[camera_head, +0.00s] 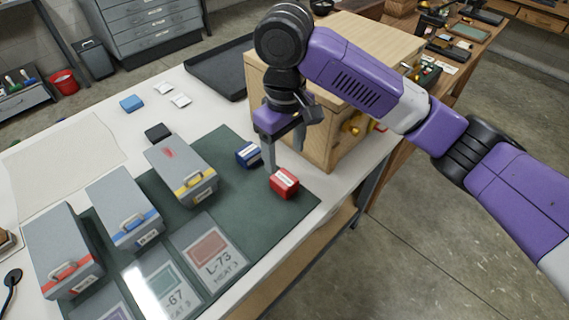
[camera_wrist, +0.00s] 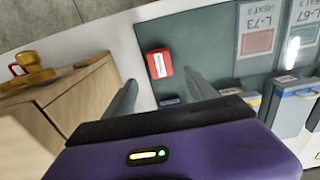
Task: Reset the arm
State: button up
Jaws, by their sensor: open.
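My gripper (camera_head: 283,158) is open and points down over the right part of the dark green mat (camera_head: 232,215), beside the wooden cabinet. Its two fingers also show in the wrist view (camera_wrist: 160,88), with nothing between their tips. A small red box (camera_head: 284,184) with a white label lies on the mat just below and in front of the fingers; it also shows in the wrist view (camera_wrist: 159,64). A small blue box (camera_head: 249,155) lies to the left of the fingers; the wrist view shows only part of it.
Three grey boxes with red (camera_head: 62,250), blue (camera_head: 124,207) and yellow (camera_head: 181,170) fronts stand at left. Label cards, including L-73 (camera_head: 212,252), lie in front. The wooden cabinet (camera_head: 318,135) stands close right of my gripper. A dark tray (camera_head: 222,70) is behind.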

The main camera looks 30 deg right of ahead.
jog(key=shift+r, duration=0.95)
